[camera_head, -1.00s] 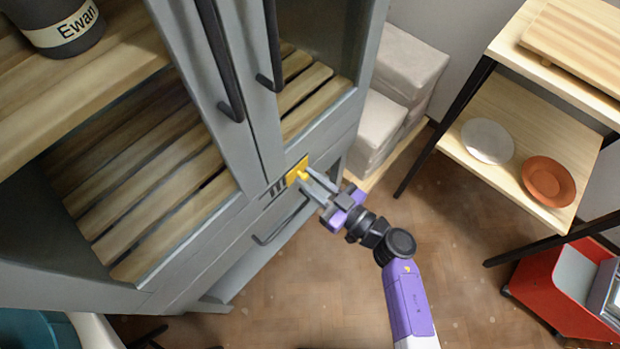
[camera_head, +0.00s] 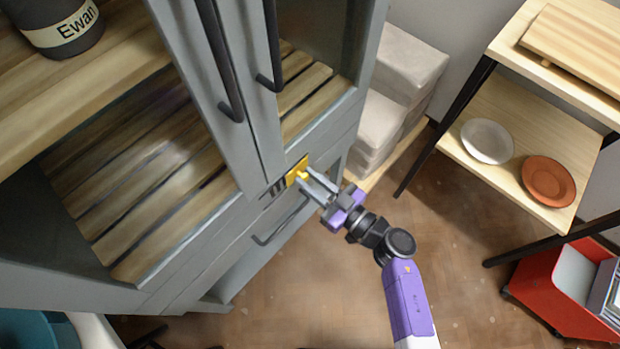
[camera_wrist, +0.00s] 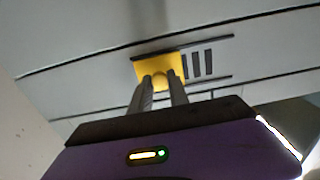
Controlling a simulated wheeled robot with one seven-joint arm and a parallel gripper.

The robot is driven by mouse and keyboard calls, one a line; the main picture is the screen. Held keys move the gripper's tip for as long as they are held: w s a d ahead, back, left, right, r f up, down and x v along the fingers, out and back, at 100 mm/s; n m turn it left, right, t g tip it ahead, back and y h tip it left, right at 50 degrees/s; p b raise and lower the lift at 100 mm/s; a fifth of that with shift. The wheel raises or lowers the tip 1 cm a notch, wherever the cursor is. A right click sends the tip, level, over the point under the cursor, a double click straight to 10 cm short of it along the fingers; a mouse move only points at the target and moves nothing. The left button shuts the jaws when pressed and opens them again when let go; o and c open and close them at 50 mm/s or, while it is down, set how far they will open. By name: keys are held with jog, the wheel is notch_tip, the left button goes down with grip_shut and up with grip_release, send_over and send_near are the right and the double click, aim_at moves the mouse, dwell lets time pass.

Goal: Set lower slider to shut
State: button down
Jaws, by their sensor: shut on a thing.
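The lower slider is a yellow plate with a small yellow knob (camera_head: 300,175) on the front of the grey cabinet, below the tall doors. It also shows in the wrist view (camera_wrist: 159,67), with dark vent slots to its right there. In the head view the dark slots lie to the left of the plate. My gripper (camera_head: 305,181) is shut on the yellow knob, and its two fingers (camera_wrist: 159,92) reach up to either side of the knob in the wrist view. The fingers hide part of the knob.
The cabinet has two long dark door handles (camera_head: 219,65) above and a drawer handle (camera_head: 280,222) below the slider. Pale stacked blocks (camera_head: 405,70) stand beside the cabinet. A shelf with plates (camera_head: 548,181) and a red cart (camera_head: 560,290) are at right. Floor between is clear.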

jog(key=s+a+p, duration=0.1)
jog(key=s+a, duration=0.1)
jog(key=s+a+p, duration=0.1)
jog(key=s+p, duration=0.1)
jog(key=shift+s+a+r, duration=0.15)
jog(key=shift+s+a, duration=0.2)
jog(key=shift+s, duration=0.05)
jog(key=shift+s+a, duration=0.3)
jog(key=shift+s, duration=0.05)
jog(key=c, duration=1.3)
grip_release()
jog(key=shift+s, duration=0.1)
jog(key=shift+d, duration=0.1)
jog(key=p, duration=0.1)
send_near(276, 190)
jog(key=shift+v, duration=1.2)
